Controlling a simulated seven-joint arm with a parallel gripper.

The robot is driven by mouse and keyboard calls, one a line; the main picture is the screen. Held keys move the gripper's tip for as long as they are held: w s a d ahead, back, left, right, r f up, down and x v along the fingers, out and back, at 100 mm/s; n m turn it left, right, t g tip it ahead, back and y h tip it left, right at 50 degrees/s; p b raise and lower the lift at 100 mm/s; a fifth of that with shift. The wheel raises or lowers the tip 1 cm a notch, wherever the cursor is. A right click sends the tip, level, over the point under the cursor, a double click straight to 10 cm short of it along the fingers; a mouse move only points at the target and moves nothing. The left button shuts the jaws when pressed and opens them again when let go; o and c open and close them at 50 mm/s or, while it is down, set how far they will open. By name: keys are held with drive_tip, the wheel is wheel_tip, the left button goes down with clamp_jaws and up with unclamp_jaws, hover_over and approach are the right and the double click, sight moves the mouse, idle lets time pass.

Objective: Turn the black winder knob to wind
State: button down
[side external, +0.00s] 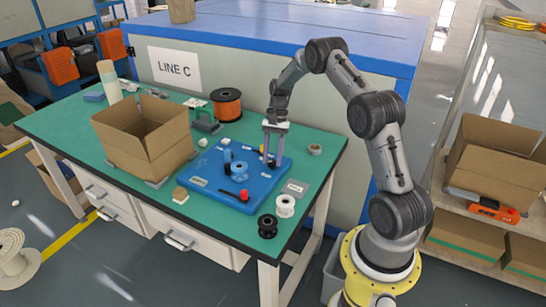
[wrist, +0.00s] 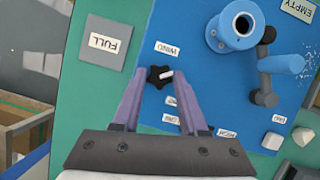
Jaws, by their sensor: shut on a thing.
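The black star-shaped winder knob (wrist: 155,79) with a white pointer mark shows in the wrist view, on the blue board (wrist: 205,75), below an upside-down WIND label (wrist: 167,48). My gripper (wrist: 160,80) has its two purple-grey fingers on either side of the knob, shut on it. In the side external view my gripper (side external: 271,160) points down at the right part of the blue board (side external: 215,182); the knob is too small or hidden to make out there. A blue spool (wrist: 241,26) stands on the board beside a blue crank arm (wrist: 282,65).
On the green table are an open cardboard box (side external: 145,140), an orange spool (side external: 226,104), a white spool (side external: 285,206) and a black spool (side external: 267,226). A red-ended lever (side external: 243,195) sits on the board.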

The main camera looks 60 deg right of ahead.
drive_tip(key=n+g, duration=0.1)
drive_tip(key=n, duration=0.1)
drive_tip(key=n+h, duration=0.1)
drive_tip(key=n, duration=0.2)
drive_tip(key=shift+w+a+n+g, duration=0.2)
drive_tip(key=shift+n+g, duration=0.1)
drive_tip(key=shift+g, duration=0.1)
drive_tip(key=n, duration=0.2)
drive_tip(key=n+g+h, duration=0.1)
drive_tip(key=n, duration=0.2)
drive_tip(key=shift+w+h, duration=0.1)
drive_tip(key=shift+h, duration=0.2)
drive_tip(key=shift+n, duration=0.3)
drive_tip(key=shift+c, duration=2.2)
unclamp_jaws()
drive_tip(key=v, duration=1.3)
drive_tip(key=shift+w+r, duration=0.35)
drive_tip(key=shift+a, duration=0.1)
